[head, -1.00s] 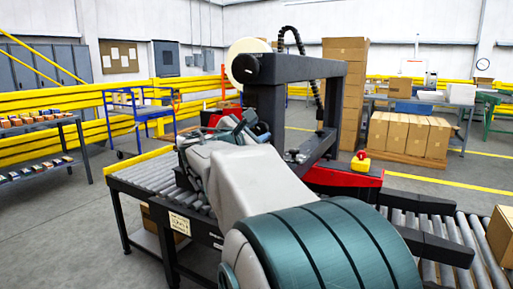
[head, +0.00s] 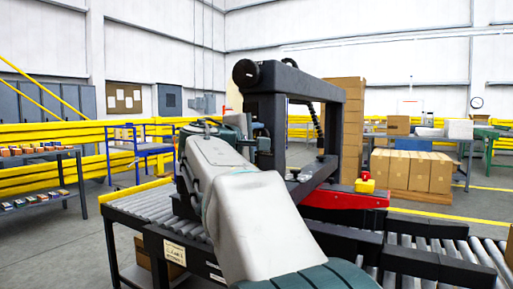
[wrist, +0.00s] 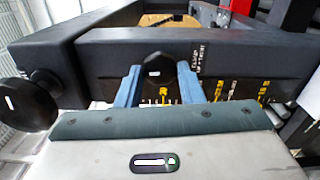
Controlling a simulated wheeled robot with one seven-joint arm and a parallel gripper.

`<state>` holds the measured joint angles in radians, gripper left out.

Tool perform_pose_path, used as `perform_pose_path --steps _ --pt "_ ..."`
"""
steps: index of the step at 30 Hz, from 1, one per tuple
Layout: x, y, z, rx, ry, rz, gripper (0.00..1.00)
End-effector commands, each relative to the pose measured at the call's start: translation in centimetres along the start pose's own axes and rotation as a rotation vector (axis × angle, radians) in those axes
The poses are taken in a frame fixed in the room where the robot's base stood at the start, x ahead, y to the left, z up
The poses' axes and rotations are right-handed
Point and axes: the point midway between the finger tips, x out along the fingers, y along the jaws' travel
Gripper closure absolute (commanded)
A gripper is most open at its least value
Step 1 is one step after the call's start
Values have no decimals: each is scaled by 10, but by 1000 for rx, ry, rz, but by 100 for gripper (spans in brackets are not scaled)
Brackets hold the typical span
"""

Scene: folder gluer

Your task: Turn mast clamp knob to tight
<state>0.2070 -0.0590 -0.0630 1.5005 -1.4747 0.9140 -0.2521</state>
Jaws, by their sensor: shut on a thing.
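The mast clamp knob (wrist: 160,68) is a dark round knob with a small white mark, on the face of a dark beam in the wrist view. My gripper (wrist: 159,88) has its two blue fingers on either side of the knob and is shut on it. Part of a printed label (wrist: 190,62) shows just right of the knob, with yellow scale marks below. In the head view my arm covers the clamp knob, and the fingers cannot be made out clearly. The dark mast frame (head: 266,125) stands over the conveyor.
A second black knob (wrist: 25,103) sticks out at the left in the wrist view. A roller conveyor (head: 155,207) runs below the mast frame. A red housing with a yellow-based red button (head: 365,184) is to the right. Stacked cartons (head: 415,171) stand behind.

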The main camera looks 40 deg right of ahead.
Motion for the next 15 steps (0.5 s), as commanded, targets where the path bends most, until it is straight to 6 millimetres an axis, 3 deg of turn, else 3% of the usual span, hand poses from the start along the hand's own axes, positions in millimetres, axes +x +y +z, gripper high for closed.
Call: perform_pose_path --steps 15 --pt "0 0 0 106 0 -1 89"
